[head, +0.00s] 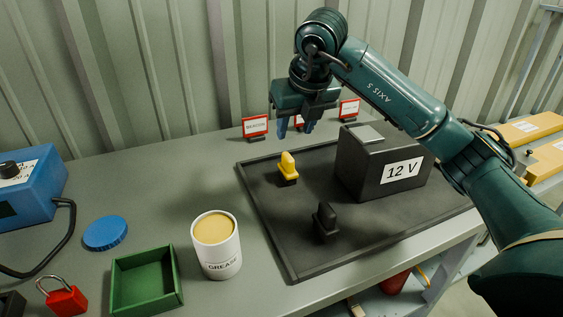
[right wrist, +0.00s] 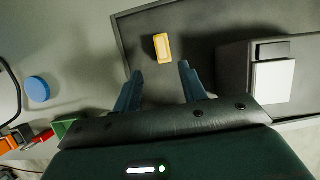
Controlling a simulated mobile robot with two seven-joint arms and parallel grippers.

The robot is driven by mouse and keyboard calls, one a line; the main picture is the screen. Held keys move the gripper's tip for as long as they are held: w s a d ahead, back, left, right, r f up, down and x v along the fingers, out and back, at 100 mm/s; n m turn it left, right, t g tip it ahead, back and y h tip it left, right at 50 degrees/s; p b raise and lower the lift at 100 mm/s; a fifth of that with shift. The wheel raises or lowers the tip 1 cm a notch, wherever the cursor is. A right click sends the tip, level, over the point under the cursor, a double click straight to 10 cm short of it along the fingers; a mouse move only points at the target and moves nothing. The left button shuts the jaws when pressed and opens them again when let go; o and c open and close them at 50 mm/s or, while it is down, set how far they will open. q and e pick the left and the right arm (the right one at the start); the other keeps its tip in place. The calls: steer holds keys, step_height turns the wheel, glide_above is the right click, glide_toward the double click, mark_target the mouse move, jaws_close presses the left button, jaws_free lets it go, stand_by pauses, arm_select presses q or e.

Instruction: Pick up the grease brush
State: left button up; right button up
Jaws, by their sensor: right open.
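I cannot make out a grease brush for certain in either view. A white tub labelled GREASE (head: 218,262), filled with tan grease, stands on the bench left of the black mat. A small tan piece (head: 355,307), partly cut off at the bottom of the head view, lies on the lower shelf; I cannot tell what it is. My right gripper (head: 296,126) is open and empty above the back of the mat, fingers pointing down. In the right wrist view its fingers (right wrist: 160,72) are apart, with a yellow piece beyond them. My left gripper is not in view.
A black mat (head: 285,230) carries a yellow terminal piece (head: 288,168), a black one (head: 325,222) and a 12 V battery (head: 365,185). A green tray (head: 146,281), blue lid (head: 105,233), red padlock (head: 65,300) and blue charger (head: 32,190) stand left. Small signs (head: 255,126) stand behind.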

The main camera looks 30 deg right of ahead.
mark_target(289, 156)
steer(key=x, duration=0.6)
steer(key=shift+s, duration=0.2)
steer(key=shift+x, duration=2.95)
steer(key=shift+d, duration=0.1)
steer(key=shift+c, duration=0.4)
jaws_close()
